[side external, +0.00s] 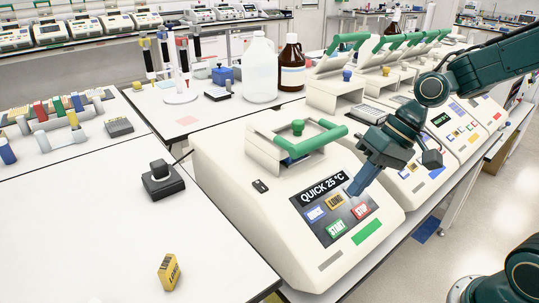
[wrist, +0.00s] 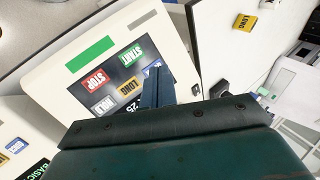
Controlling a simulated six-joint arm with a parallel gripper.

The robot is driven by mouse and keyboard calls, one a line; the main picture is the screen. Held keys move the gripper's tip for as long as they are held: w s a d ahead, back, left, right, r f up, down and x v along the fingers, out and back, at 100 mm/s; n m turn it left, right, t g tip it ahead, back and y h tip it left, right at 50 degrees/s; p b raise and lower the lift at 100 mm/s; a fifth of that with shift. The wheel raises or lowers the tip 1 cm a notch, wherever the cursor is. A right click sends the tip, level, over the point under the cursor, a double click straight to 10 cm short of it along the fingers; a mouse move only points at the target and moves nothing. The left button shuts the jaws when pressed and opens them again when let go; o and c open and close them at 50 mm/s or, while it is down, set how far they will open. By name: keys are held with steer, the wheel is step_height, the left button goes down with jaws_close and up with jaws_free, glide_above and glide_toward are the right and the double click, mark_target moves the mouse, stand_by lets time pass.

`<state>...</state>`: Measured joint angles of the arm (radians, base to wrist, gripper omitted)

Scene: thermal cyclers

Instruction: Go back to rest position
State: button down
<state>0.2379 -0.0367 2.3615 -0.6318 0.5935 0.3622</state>
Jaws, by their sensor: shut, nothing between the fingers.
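My gripper (side external: 355,188) is shut and empty, with its fingers just over the upper right of the nearest thermal cycler's screen. In the wrist view the shut fingers (wrist: 158,85) reach across that screen. I cannot tell whether the fingertips touch the panel. The nearest thermal cycler (side external: 235,205) is cream, with a green lid handle (side external: 325,142). Its screen (side external: 338,213) reads "QUICK 25 °C" above blue, yellow, green START (side external: 337,229) and red STOP (side external: 361,211) buttons. In the wrist view the START button (wrist: 132,54) and STOP button (wrist: 95,79) show upside down.
More cyclers (side external: 425,130) stand in a row behind, close to my arm. A yellow LONG block (side external: 169,271) and a black device (side external: 162,182) lie on the left bench. A white jug (side external: 260,75) and a brown bottle (side external: 292,66) stand on the back bench. The front-left bench is mostly clear.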

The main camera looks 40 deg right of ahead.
steer(key=s+d+r+n+t+h, duration=0.1)
steer(key=s+d+r+h, duration=0.1)
steer(key=s, duration=0.4)
steer(key=s+d+r+n+t+h, duration=0.1)
steer(key=s+d+r+t+h, duration=0.1)
steer(key=s+d+r+h, duration=0.1)
steer(key=shift+s+d+r, duration=0.75)
steer(key=shift+s+r, duration=0.5)
steer(key=shift+s, duration=0.35)
